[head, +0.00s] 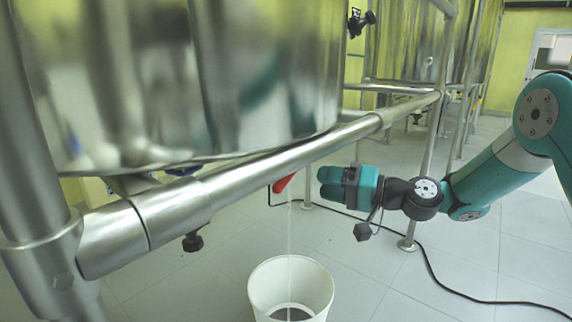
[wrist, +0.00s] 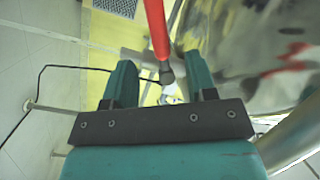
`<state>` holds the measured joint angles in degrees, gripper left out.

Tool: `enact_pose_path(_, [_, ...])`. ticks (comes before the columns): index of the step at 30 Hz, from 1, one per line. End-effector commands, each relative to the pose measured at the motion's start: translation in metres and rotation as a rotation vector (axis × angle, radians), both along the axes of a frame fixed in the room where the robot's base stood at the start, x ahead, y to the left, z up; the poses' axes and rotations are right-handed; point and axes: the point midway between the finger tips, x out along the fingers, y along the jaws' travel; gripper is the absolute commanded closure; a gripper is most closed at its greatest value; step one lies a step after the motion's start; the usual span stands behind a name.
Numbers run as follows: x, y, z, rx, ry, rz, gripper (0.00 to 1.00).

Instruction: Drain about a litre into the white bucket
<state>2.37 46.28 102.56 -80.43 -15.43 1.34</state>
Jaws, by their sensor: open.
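A red valve handle (head: 284,183) shows under the steel vessel (head: 200,75), just below the frame rail. A thin stream of liquid (head: 290,230) falls from beside it into the white bucket (head: 261,281) on the floor. Some darker liquid shows at the bucket's bottom; its level is hard to read. My gripper (head: 324,183) is open and empty, a short way right of the handle in the head view. In the wrist view, the red handle (wrist: 158,32) points down toward the space between my open fingers (wrist: 160,82), and I see no contact. The valve body is mostly hidden.
A thick steel rail (head: 270,160) runs across between me and the valve. Steel legs and another vessel (head: 440,40) stand behind. A black cable (head: 430,265) lies on the tiled floor to the right. The floor right of the bucket is otherwise clear.

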Motion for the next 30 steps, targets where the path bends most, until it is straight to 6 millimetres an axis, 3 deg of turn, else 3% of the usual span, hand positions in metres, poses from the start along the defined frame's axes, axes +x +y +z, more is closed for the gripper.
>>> enact_pose_path(6, [0.017, 0.048, -0.007, -0.001, -0.004, 0.004, 0.48])
enact_pose_path(12, [0.028, 0.078, -0.006, 0.0, 0.0, 0.002, 0.48])
enact_pose_path(18, [0.033, 0.09, -0.004, 0.0, 0.0, 0.0, 0.48])
enact_pose_path(26, [0.034, 0.091, -0.003, 0.0, 0.002, -0.001, 0.48])
enact_pose_path(30, [0.034, 0.091, -0.003, 0.0, 0.002, -0.001, 0.78])
